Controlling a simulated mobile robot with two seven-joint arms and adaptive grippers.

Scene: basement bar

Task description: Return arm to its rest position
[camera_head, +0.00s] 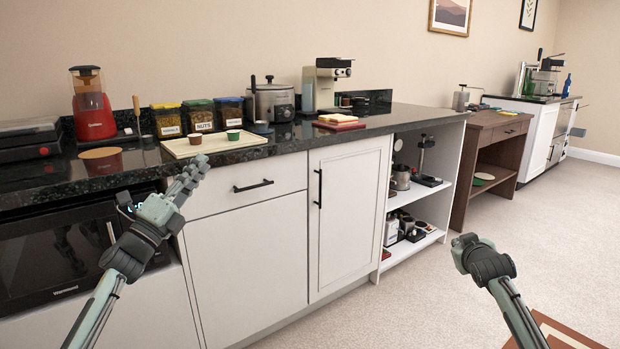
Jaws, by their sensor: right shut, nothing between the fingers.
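My left arm comes in from the lower left. Its gripper (190,176) is raised in front of the counter's front edge, below the cream tray, with its fingers pointing up and to the right. It is seen side on, so its opening cannot be made out, and I see nothing held in it. My right arm comes in from the lower right. Its gripper (463,247) is shut and empty, over the open carpet to the right of the white shelf unit, apart from any furniture.
The dark counter (290,140) bears a cream tray (240,146) with two small cups, a red blender (92,105), lidded jars, a pot and a coffee machine (322,85). A microwave (50,260) sits below at left. Open shelves (425,205) hold small items.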

